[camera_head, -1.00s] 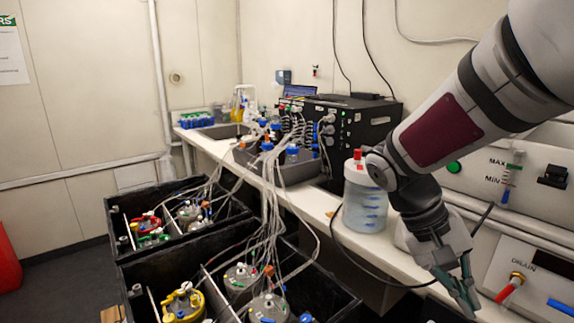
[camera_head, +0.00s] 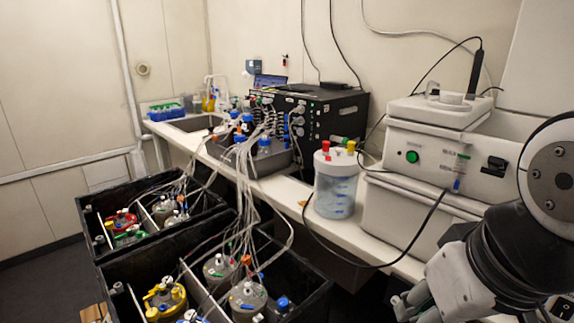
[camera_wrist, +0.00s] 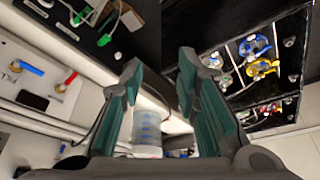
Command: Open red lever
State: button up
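The red lever (camera_wrist: 68,80) sits on a brass fitting on a white panel (camera_wrist: 40,95) at the left of the wrist view. A blue lever (camera_wrist: 27,68) is beside it on the same panel. My gripper (camera_wrist: 160,64) has two teal-padded fingers spread apart with nothing held between them. The red lever lies to the left of the left finger, apart from it. In the head view my gripper (camera_head: 412,302) is partly seen at the bottom edge, and I cannot make out the red lever there.
A clear bottle with red and yellow caps (camera_head: 336,183) stands on the white bench (camera_head: 285,190). A white device with a green button (camera_head: 412,157) is right of it, with a black cable hanging in front. Black bins with vessels (camera_head: 105,262) fill the lower left.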

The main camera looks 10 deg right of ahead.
jog(key=w+d+f+n+g+h, duration=0.6)
jog(key=w+d+f+g+h, duration=0.2)
jog(key=d+f, duration=0.15)
jog(key=w+d+f+n+t+h+b, duration=0.1)
jog(key=w+f+n+t+h, duration=0.4)
jog(key=w+f+n+h, duration=0.65)
jog(key=shift+m+y, duration=0.75)
jog(key=d, duration=0.4)
jog(key=w+d+r, duration=0.1)
jog(key=d, duration=0.4)
jog(key=w+d+r+p, duration=0.1)
jog(key=d, duration=0.4)
jog(key=shift+w+r, duration=0.1)
jog(key=shift+w, duration=0.15)
grip_shut()
